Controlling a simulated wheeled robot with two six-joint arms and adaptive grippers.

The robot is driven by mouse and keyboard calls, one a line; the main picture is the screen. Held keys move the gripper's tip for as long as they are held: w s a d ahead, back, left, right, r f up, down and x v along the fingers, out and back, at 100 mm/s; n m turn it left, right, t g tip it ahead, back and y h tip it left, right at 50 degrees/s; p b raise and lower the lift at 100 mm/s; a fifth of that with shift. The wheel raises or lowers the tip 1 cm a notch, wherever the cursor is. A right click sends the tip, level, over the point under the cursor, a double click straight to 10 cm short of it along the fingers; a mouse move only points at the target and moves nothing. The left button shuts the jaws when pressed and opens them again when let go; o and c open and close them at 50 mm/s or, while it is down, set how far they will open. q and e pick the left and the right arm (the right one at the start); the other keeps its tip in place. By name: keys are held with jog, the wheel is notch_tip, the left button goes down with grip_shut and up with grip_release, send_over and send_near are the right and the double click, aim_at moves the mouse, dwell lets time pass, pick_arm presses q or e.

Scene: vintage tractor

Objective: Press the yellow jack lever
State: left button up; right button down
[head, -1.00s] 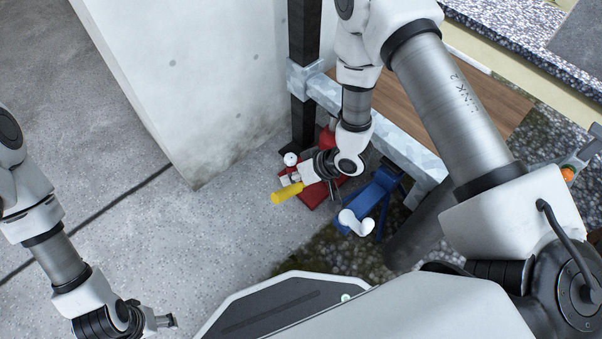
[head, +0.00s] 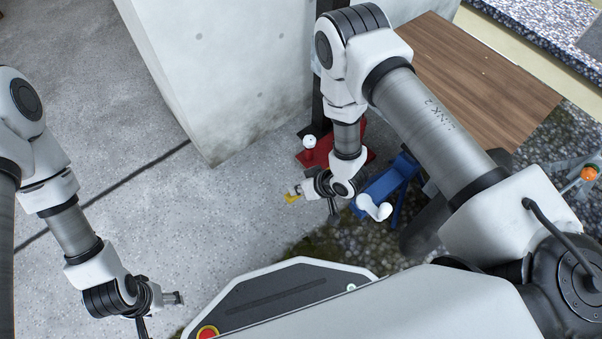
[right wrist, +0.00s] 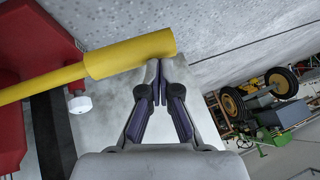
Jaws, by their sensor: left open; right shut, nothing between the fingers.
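The jack is a red body (head: 309,159) with a white knob on the floor by the dark post. Its yellow lever (head: 291,198) shows only at its end in the head view; my right gripper hides the rest. In the right wrist view the lever (right wrist: 128,54) runs in from the left beside the red jack (right wrist: 40,60). My right gripper (head: 297,189) is shut and empty. Its fingertips (right wrist: 158,66) are just at the lever's free end; whether they touch it I cannot tell. My left gripper (head: 180,298) is open and empty at lower left, away from the jack.
A blue stand (head: 388,184) with a white handle is close to the right of my right gripper. A pale concrete block (head: 230,80) stands behind left, and a wooden bench top (head: 480,80) behind right. The grey floor (head: 225,215) to the left is clear.

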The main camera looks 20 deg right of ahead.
jog(key=shift+s+a+f, duration=0.1)
jog(key=shift+a+f, duration=0.05)
jog(key=shift+f, duration=0.55)
jog(key=shift+a, duration=0.1)
jog(key=r+p, duration=0.1)
jog(key=r, duration=0.1)
jog(key=r+p, duration=0.3)
jog(key=p, duration=0.1)
jog(key=shift+w+r, duration=0.3)
jog(key=shift+r, duration=0.1)
jog(key=s+a+p+v, duration=0.1)
jog(key=p+v, duration=0.3)
jog(key=v, duration=0.4)
jog(key=shift+s+a+r, duration=0.2)
jog(key=shift+r, duration=0.1)
jog(key=shift+f, duration=0.1)
